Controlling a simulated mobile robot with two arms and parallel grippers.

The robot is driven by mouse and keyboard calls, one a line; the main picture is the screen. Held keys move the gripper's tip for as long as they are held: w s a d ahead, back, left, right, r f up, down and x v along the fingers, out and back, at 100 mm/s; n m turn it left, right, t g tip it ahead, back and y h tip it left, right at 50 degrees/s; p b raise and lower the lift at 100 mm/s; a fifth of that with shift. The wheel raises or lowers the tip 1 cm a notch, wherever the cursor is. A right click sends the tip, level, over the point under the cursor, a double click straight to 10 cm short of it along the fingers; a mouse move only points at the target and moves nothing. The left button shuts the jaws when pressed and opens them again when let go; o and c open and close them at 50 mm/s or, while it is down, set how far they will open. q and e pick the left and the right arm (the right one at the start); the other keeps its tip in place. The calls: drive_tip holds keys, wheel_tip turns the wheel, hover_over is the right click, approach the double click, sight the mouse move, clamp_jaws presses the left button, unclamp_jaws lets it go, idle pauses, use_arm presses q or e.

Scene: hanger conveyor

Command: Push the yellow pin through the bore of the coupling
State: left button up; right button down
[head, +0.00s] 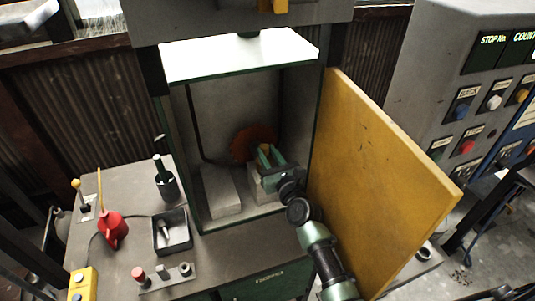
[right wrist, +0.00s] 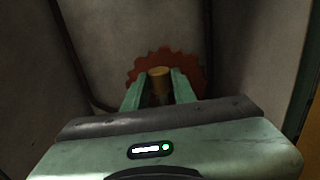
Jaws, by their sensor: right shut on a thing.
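My right gripper (head: 268,158) reaches into the open cabinet. It is shut on the yellow pin (head: 265,147), whose end shows between the fingers. In the right wrist view the pin (right wrist: 159,76) stands up between the green fingertips (right wrist: 159,88). A red-brown toothed disc (head: 245,143) is just behind the pin, and it also shows in the right wrist view (right wrist: 193,71). I cannot pick out the coupling's bore, nor tell whether the pin touches anything beyond the fingers. My left gripper is not in view.
Grey blocks (head: 221,190) stand on the cabinet floor. The yellow door (head: 375,180) is swung open close to my right arm. On the bench at left are a red oil can (head: 112,229), a dark tray (head: 161,243) and a green-handled tool in a cup (head: 166,187).

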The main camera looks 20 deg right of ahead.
drive_tip(key=shift+f+b, duration=0.95)
drive_tip(key=shift+f, duration=0.05)
idle(0.4)
drive_tip(key=c, duration=1.4)
unclamp_jaws()
drive_tip(key=o, duration=0.6)
drive_tip(key=shift+s+d+b, duration=0.2)
drive_tip(key=shift+s+b, duration=0.05)
drive_tip(key=shift+s, duration=1.7)
drive_tip(key=shift+s+d+b, duration=0.15)
drive_tip(key=shift+s+b, duration=0.05)
drive_tip(key=shift+s, duration=1.75)
drive_tip(key=shift+a, duration=0.1)
